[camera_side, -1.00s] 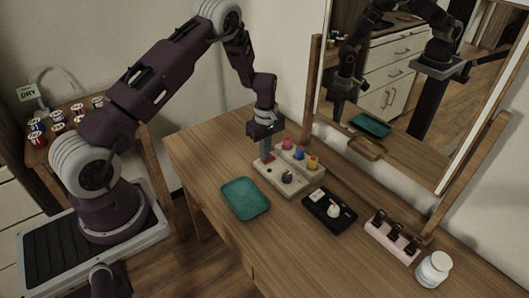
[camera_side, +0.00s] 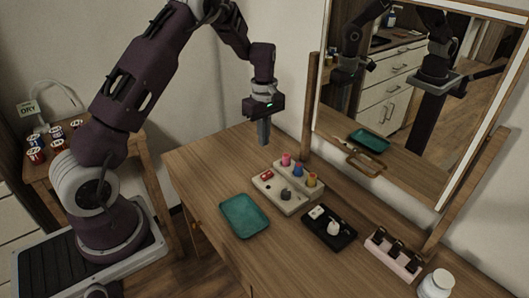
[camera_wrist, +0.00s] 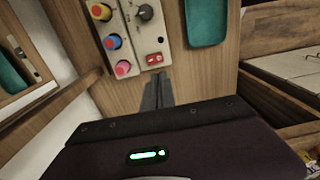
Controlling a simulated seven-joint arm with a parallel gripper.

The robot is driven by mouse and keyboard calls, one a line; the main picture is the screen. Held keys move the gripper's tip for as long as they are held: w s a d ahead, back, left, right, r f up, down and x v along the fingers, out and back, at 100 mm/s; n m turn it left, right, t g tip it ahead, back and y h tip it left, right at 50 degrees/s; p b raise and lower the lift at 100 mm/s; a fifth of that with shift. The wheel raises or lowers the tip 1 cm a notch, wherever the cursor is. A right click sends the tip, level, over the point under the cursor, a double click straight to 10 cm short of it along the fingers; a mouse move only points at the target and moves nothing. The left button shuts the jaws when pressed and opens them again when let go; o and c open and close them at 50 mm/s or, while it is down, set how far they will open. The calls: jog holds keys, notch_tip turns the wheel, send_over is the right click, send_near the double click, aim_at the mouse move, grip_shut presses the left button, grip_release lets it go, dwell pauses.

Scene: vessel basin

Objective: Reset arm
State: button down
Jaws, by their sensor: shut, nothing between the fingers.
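My gripper (camera_side: 264,133) is shut and empty, pointing down in the air above the back of the wooden table. Its closed fingers also show in the wrist view (camera_wrist: 158,92). Below and to its right in the side view is a beige control panel (camera_side: 291,206) with a red rocker switch (camera_side: 266,175), a dark knob (camera_side: 286,195) and pink, blue and orange knobs. The red switch (camera_wrist: 154,59) also shows just beyond the fingertips in the wrist view. The fingers are apart from the panel.
A teal tray (camera_side: 245,216) lies left of the panel. A black tray (camera_side: 329,228) with small white items, a pink rack (camera_side: 394,257) and a white jar (camera_side: 436,284) stand to the right. A framed mirror (camera_side: 420,90) rises behind. A side table (camera_side: 66,160) holds several small cups.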

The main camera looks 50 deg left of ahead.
jog(key=shift+r, duration=0.75)
